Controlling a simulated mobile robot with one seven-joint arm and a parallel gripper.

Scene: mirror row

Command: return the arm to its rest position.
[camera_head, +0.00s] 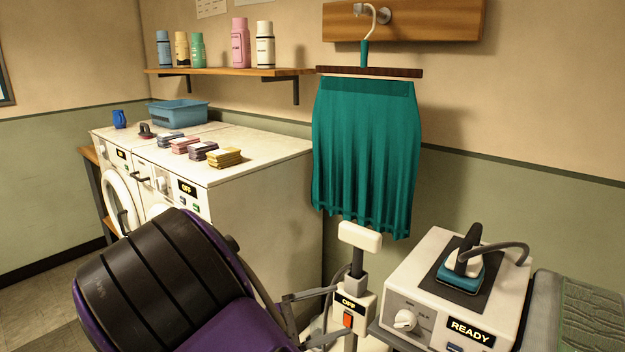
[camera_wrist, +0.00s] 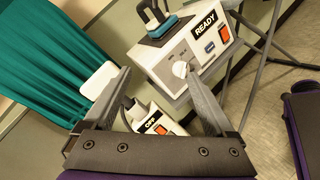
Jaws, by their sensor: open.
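My gripper (camera_head: 338,312) is at the lower middle of the head view, at the end of my dark and purple arm. Its two fingers are apart with nothing held between them. In the wrist view the gripper (camera_wrist: 157,72) also shows open. A small white unit (camera_head: 351,305) with an OFF display and a red switch is in line with the fingers. It shows between them in the wrist view (camera_wrist: 158,122); whether they touch it I cannot tell. My arm hides part of the washing machine fronts.
A teal skirt (camera_head: 366,150) hangs from a wall hook. A white station (camera_head: 415,275) reading READY carries a small iron (camera_head: 461,270). A padded board (camera_head: 585,315) is at right. White washers (camera_head: 265,165) hold folded cloths and a blue basin (camera_head: 180,114). Bottles stand on a shelf (camera_head: 225,72).

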